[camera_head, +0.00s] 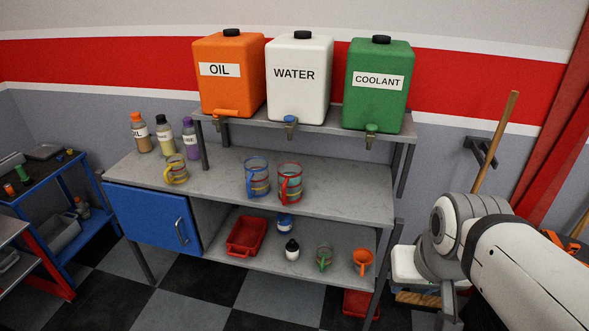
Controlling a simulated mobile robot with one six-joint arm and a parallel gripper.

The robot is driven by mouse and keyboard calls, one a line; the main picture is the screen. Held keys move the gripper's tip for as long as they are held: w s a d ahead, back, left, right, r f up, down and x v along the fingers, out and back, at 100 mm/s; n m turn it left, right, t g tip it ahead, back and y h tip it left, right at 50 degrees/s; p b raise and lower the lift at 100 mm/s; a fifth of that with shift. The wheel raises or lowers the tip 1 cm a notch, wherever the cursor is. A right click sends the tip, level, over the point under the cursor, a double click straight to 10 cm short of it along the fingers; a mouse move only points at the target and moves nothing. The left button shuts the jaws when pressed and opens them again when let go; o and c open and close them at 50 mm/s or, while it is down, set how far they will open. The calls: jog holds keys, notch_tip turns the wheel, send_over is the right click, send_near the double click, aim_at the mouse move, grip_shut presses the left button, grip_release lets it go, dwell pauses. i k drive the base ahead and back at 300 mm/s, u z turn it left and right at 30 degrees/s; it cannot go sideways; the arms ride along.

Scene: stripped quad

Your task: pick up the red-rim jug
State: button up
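The red-rim jug (289,184) is clear, with a red rim, coloured bands and a red handle towards the front. It stands upright on the grey bench top (335,197). A similar blue-rim jug (257,178) stands close on its left. My arm is at the right of the view, well to the right of the jugs. My gripper's fingers do not show.
A yellow-handled jug (176,169) and several bottles (164,136) stand farther left. Orange, white and green tanks (379,88) sit on a raised shelf behind the jugs.

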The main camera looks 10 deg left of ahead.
aim_at(290, 173)
jog(key=i, duration=0.9)
jog(key=z, duration=0.05)
